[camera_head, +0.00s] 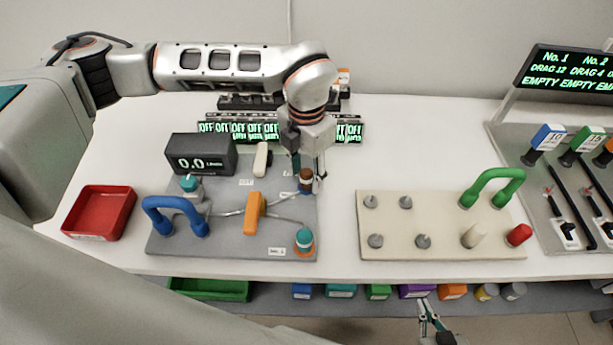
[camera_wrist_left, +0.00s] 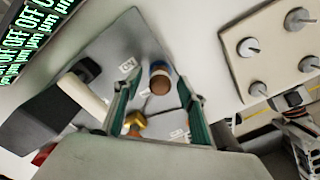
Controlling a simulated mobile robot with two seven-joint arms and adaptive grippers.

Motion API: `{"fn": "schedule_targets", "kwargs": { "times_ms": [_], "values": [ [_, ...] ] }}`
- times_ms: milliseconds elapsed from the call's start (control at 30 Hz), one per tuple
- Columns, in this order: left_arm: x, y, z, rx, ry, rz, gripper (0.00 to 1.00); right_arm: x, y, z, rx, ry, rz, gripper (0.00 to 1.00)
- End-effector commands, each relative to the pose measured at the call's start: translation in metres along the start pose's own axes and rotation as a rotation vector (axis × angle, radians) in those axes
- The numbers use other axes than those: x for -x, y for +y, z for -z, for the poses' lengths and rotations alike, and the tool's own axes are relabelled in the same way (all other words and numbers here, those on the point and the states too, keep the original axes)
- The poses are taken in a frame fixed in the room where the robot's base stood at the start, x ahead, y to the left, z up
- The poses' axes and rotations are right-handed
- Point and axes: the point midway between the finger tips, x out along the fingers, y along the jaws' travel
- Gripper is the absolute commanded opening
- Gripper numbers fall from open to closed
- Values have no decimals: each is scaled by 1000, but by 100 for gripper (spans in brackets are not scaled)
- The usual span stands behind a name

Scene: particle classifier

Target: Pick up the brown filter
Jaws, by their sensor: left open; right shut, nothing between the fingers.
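The brown filter (camera_head: 306,181) stands near the right edge of the grey board (camera_head: 230,245) on the white table. In the left wrist view the brown filter (camera_wrist_left: 160,85) shows a round brown end with a blue and white part behind it. My left gripper (camera_head: 308,172) is open and points down over it. In the left wrist view the two green fingers of my left gripper (camera_wrist_left: 159,92) stand on either side of the filter, with gaps visible. My right gripper (camera_head: 431,318) is shut and empty, low in front of the table.
A black 0.0 display (camera_head: 203,155), blue handle (camera_head: 176,206), orange lever (camera_head: 255,212) and teal-orange piece (camera_head: 304,242) are on the board. A beige board (camera_head: 440,235) with pegs and green handle (camera_head: 497,182) stands right. A red tray (camera_head: 99,212) is left.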

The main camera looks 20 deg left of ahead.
Motion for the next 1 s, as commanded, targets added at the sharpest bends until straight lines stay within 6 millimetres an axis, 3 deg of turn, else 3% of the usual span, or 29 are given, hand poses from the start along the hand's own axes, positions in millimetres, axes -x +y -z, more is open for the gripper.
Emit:
{"fn": "schedule_targets", "kwargs": {
  "times_ms": [300, 467, 833, 1000],
  "values": [
    [-7, 0, 0, 0, -1, 0, 41, 0, 0, 0, 0, 0, 0, 0],
    [-7, 0, 0, 0, 0, 0, 5, 0, 0, 0, 0, 1, 0, 0],
    [-5, 0, 0, 0, -1, 0, 5, 0, 0, 0, 0, 0, 0, 0],
    [7, 0, -1, -1, -4, 0, 5, 0, 0, 0, 0, 0, 0, 0]
  ]
}}
